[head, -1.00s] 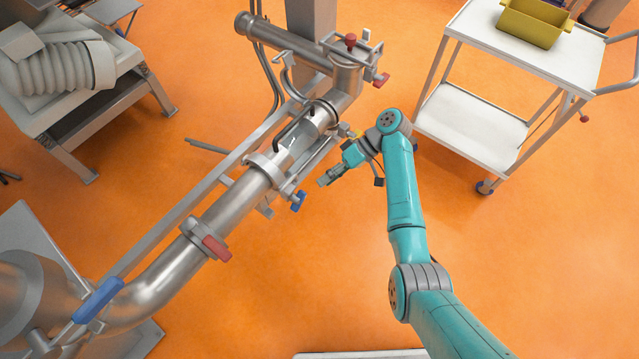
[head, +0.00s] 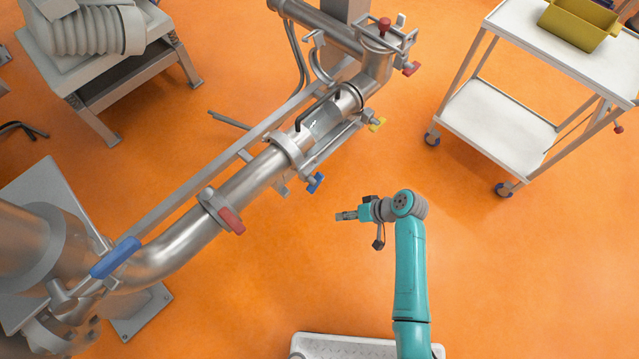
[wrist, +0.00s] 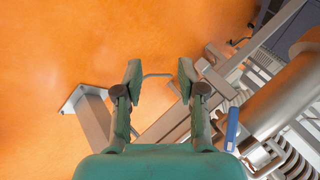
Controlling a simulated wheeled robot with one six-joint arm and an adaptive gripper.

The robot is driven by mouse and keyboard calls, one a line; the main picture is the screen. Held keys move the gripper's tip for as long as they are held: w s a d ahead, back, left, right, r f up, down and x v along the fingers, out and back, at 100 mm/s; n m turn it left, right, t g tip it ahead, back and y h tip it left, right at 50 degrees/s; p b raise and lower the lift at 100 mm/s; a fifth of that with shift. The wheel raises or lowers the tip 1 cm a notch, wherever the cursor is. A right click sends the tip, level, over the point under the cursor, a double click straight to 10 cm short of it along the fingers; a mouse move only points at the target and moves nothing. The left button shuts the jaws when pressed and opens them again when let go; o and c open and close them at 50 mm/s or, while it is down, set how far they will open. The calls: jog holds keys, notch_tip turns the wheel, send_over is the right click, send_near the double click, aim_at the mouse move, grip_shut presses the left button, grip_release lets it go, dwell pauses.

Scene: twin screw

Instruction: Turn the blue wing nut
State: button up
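The blue wing nut (head: 315,182) sits on the side of the steel pipe assembly, near the middle of the head view. My gripper (head: 340,216) is below and slightly right of it in that view, apart from it and pointing left. In the wrist view my gripper (wrist: 160,80) has its two fingers spread, with nothing between them. The wrist view looks past the fingers to floor and metal frame parts. A long blue piece (wrist: 231,130) shows right of the fingers there; it looks like a lever, not clearly the wing nut.
A long blue lever (head: 115,258) is at lower left. A white cart (head: 495,112) stands at upper right. Orange floor around my gripper is clear.

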jog(key=s+d+f+m+t+h, duration=0.1)
jog(key=s+d+m+t+h, duration=0.2)
jog(key=s, duration=0.5)
jog(key=s+d+f+t+h, duration=0.15)
jog(key=s+d, duration=0.25)
jog(key=s, duration=0.4)
jog(key=s+d+r+m+t+h, duration=0.1)
jog(key=s+d+r+t+h, duration=0.15)
jog(key=s+r, duration=0.55)
jog(key=s+d+r+m+t+h, duration=0.1)
jog(key=s+d+r+t, duration=0.25)
jog(key=s+r, duration=0.4)
jog(key=n+y, duration=0.2)
jog(key=y, duration=1.2)
send_near(319, 184)
jog(key=shift+g, duration=0.35)
jog(key=x, duration=1)
jog(key=shift+f, duration=0.25)
